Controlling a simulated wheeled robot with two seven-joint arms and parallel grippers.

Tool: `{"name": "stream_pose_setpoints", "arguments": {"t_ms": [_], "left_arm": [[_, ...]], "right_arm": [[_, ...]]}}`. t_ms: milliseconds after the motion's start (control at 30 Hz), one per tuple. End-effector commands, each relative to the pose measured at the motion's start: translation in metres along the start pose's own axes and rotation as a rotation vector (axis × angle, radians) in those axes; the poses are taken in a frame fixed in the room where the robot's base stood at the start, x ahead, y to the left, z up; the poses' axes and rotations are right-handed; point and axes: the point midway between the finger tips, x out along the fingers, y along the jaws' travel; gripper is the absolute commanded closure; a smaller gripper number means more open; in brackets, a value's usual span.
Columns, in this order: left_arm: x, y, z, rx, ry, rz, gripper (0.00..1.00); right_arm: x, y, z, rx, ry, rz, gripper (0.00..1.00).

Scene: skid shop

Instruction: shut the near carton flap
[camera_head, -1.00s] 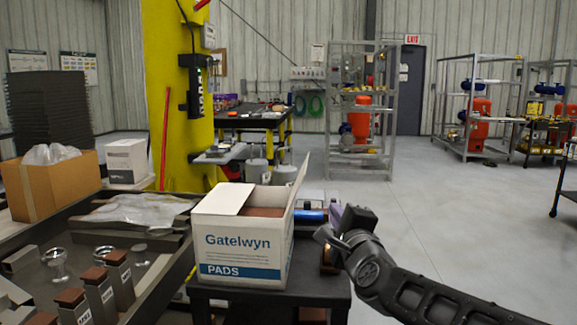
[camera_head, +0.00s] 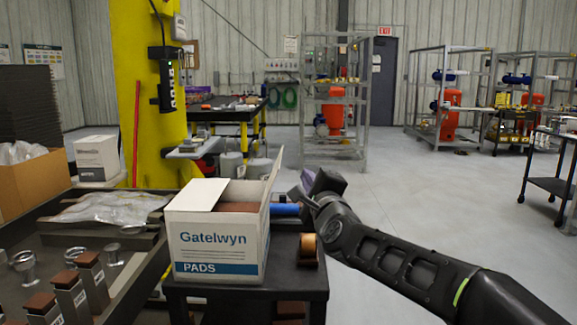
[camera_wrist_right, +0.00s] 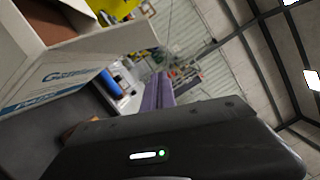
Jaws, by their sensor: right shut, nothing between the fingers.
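The white Gatelwyn PADS carton (camera_head: 215,246) stands on a dark cart with its top open and brown contents (camera_head: 238,207) showing. One white flap (camera_head: 200,195) lies low across its left part. Another flap (camera_head: 275,178) stands up along its right side. In the right wrist view the carton (camera_wrist_right: 30,62) is at upper left, with a flap (camera_wrist_right: 118,40) jutting toward the middle. My right gripper (camera_head: 308,179) is shut and empty, just right of the upright flap and seemingly apart from it. Its purple fingers (camera_wrist_right: 158,92) show in the wrist view. My left gripper is out of view.
A tape roll (camera_head: 309,250) and a blue item (camera_head: 285,210) sit on the cart (camera_head: 290,282), right of and behind the carton. A tray table (camera_head: 130,275) with small blocks is to the left. A yellow column (camera_head: 150,90) stands behind.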

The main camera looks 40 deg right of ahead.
Motion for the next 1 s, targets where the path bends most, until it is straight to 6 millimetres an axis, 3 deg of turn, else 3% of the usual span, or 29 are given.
{"name": "stream_pose_setpoints", "arguments": {"t_ms": [200, 300, 500, 1000], "left_arm": [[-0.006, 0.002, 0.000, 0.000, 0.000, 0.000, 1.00], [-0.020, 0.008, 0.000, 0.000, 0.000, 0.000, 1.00], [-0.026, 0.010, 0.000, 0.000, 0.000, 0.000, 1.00], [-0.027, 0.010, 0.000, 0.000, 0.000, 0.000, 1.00]], "right_arm": [[0.044, -0.001, 0.004, -0.001, -0.001, 0.001, 1.00], [0.046, -0.004, 0.022, 0.001, -0.002, 0.002, 1.00], [0.049, -0.002, 0.038, 0.000, -0.001, 0.000, 1.00], [0.049, -0.001, 0.040, -0.006, -0.001, 0.001, 1.00]]}}
